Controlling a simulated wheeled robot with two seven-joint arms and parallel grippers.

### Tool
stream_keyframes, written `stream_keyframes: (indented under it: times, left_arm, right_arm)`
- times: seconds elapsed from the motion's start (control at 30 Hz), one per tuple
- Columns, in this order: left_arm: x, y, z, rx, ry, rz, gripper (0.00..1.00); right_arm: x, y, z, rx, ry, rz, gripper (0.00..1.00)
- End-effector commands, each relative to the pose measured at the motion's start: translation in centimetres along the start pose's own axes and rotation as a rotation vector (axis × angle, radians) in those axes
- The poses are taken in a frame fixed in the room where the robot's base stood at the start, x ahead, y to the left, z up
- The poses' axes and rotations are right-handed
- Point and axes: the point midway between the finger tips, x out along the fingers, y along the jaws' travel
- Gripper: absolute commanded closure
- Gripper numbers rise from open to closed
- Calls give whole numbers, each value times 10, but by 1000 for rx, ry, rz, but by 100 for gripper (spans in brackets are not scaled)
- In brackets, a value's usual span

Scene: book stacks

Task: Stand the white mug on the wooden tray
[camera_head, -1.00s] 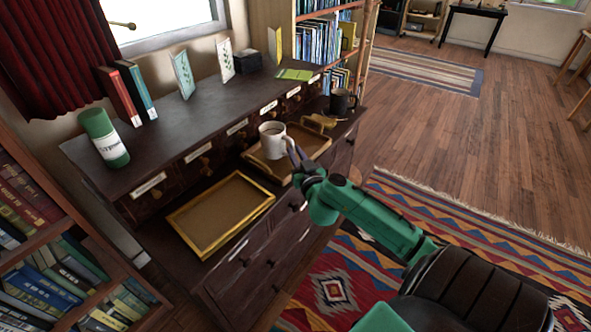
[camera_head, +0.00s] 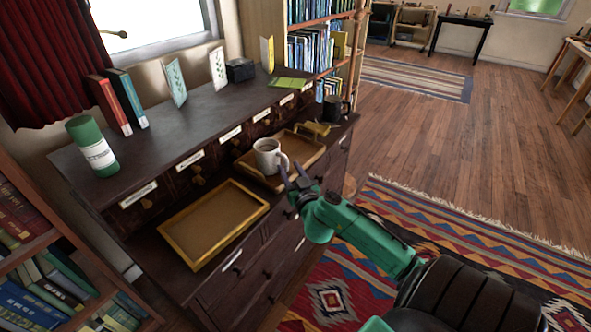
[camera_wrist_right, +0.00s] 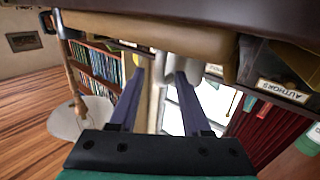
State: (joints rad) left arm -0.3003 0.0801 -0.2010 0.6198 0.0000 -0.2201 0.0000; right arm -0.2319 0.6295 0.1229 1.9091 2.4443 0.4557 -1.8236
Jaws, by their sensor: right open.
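The white mug (camera_head: 267,156) is upright in the head view, at the left part of the wooden tray (camera_head: 313,151) on the dark cabinet. It appears to stand on the tray, though its base contact is hard to make out. Its handle faces my right gripper. My right gripper (camera_head: 292,173) is open, with its fingertips close beside the handle; I cannot tell whether they touch it. In the right wrist view my right gripper (camera_wrist_right: 157,80) shows its two fingers spread apart. The mug is not clear in that view. My left gripper is not in view.
A gold-rimmed tray (camera_head: 184,251) lies empty on the ledge to the left. A dark mug (camera_head: 333,109) stands beyond the wooden tray. Books (camera_head: 117,100), cards and a green cylinder (camera_head: 92,147) stand on the cabinet top. Floor to the right is open.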

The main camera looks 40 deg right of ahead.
Motion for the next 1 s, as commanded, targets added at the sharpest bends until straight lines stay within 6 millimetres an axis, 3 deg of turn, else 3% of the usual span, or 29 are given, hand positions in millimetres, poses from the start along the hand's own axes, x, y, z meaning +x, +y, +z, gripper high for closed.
stream_keyframes:
  times: [0.4,0.53,0.77,0.87,0.97,1.0]
  left_arm:
    - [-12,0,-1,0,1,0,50]
    - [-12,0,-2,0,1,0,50]
    - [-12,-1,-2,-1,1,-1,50]
    - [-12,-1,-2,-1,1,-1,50]
    - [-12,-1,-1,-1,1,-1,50]
    - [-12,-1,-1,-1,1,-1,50]
  right_arm:
    - [-100,0,1,1,-6,0,52]
    - [-113,0,0,1,-2,0,52]
    - [-114,2,3,-1,-2,2,52]
    - [-111,17,35,-26,-22,8,52]
    - [-118,38,118,-84,-119,-30,52]
    - [-130,41,163,-111,-198,-68,52]
